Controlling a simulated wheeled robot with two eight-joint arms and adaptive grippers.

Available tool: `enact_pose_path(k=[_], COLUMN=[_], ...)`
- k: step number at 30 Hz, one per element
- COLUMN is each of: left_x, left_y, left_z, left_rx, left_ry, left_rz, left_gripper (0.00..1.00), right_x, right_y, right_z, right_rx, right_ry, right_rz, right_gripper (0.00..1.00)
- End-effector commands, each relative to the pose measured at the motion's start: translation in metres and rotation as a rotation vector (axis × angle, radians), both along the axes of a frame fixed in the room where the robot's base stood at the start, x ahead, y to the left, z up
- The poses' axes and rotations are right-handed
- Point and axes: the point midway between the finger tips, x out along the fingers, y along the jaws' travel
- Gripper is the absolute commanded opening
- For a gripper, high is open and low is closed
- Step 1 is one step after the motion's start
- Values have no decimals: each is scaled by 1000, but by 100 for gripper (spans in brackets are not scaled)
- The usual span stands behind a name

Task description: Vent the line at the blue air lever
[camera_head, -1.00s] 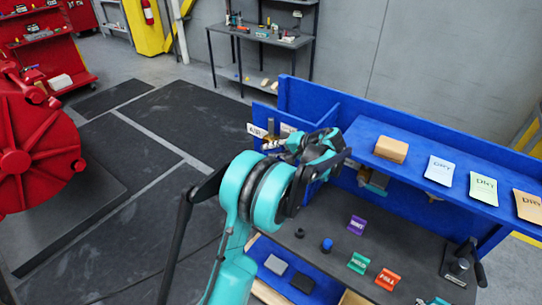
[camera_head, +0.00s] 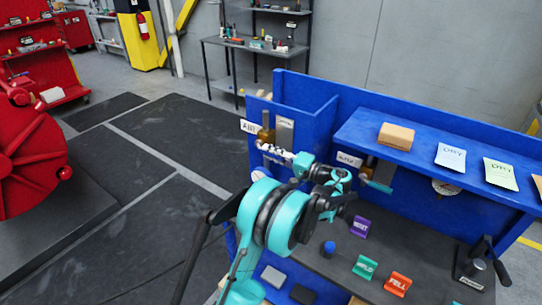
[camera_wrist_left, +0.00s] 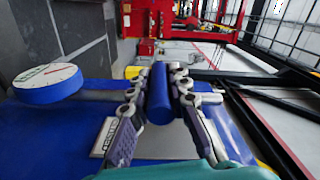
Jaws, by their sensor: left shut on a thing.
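The blue air lever (camera_wrist_left: 160,92) shows in the left wrist view as a rounded blue bar. My left gripper (camera_wrist_left: 165,85) has one jointed finger on each side of it and is shut on it. In the head view my left gripper (camera_head: 275,152) is at the brass valve (camera_head: 265,138) beside the white AIR sign (camera_head: 249,127), on the left part of the blue bench. The fingers hide the lever there. A round white gauge (camera_wrist_left: 48,82) is left of the fingers in the left wrist view. My right gripper is not in view.
A second valve with a teal handle (camera_head: 376,184) is on the bench's back panel, near another gauge (camera_head: 445,187). The blue shelf (camera_head: 420,165) holds a brown box (camera_head: 396,136) and cards. Small signs and a black lever (camera_head: 484,262) stand on the dark worktop (camera_head: 415,245).

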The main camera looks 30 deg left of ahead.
Motion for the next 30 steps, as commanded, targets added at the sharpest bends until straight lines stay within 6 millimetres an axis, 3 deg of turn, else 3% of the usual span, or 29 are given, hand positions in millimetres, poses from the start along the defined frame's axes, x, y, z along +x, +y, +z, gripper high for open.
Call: enact_pose_path(k=[11, 12, 14, 15, 25, 30], left_x=[-1, -1, -1, -1, 0, -2], left_y=[0, 0, 0, 0, -3, -27], left_z=[-3, -3, -3, -3, -1, -2], left_rx=[-1, -1, -1, -1, 2, 2], left_ry=[0, 0, 0, 0, 0, 0], left_rz=[2, 2, 2, 2, 0, -4], left_gripper=[0, 20, 36, 39, 39, 39], right_x=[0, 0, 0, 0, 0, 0], right_y=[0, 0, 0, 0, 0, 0], right_z=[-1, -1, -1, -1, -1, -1], right_rx=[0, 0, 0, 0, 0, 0], right_ry=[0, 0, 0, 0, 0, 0], right_rz=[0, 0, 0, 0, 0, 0], right_gripper=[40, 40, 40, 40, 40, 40])
